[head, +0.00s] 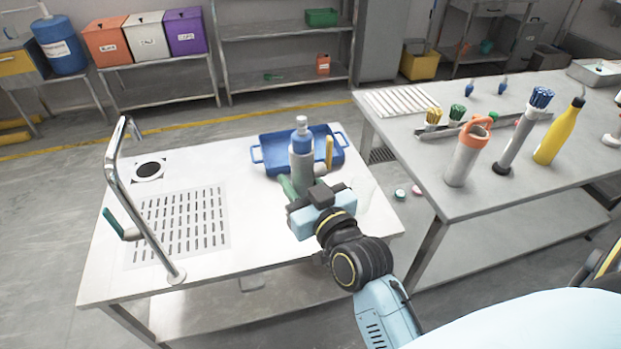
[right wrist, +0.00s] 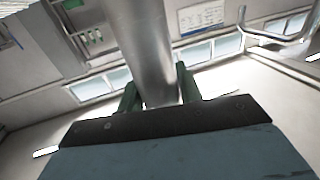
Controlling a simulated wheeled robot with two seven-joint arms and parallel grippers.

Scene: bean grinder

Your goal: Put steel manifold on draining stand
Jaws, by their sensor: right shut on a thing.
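In the right wrist view, the smooth metal body (right wrist: 145,45) stands between the two green fingers (right wrist: 158,95). Its lower end is hidden by my gripper. A white slatted rack (head: 400,101), perhaps the draining stand, lies on the far left of the right-hand table. My left gripper is not in view.
A blue tray (head: 262,153) with a yellow item (head: 329,152) is behind the held cylinder. A tap (head: 140,220) rises over a perforated drain panel (head: 180,225). The right-hand table holds an orange-handled cylinder (head: 465,158), a grey cylinder (head: 514,145) and a yellow bottle (head: 560,135).

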